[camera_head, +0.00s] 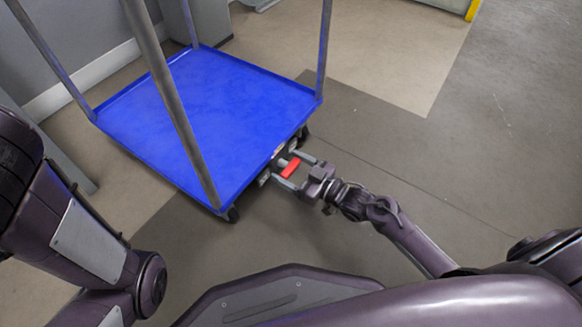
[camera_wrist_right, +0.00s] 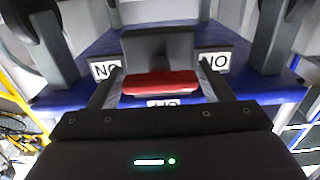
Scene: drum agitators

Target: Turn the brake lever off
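A red brake lever (camera_head: 290,167) sits at the front edge of the blue cart (camera_head: 215,105), low beside its near right side. My right gripper (camera_head: 288,171) is open, its two fingers on either side of the lever. In the right wrist view the red lever (camera_wrist_right: 160,83) lies between the two fingers (camera_wrist_right: 161,92), below a dark grey block. I cannot tell whether the fingers touch it. White labels, partly readable as "NO", flank the block. My left arm shows at the left of the head view, but its gripper is out of view.
The cart has grey upright posts (camera_head: 172,95) at its corners and dark casters (camera_head: 233,215) underneath. A grey wall stands behind it at the left. The floor (camera_head: 450,150) to the right is clear.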

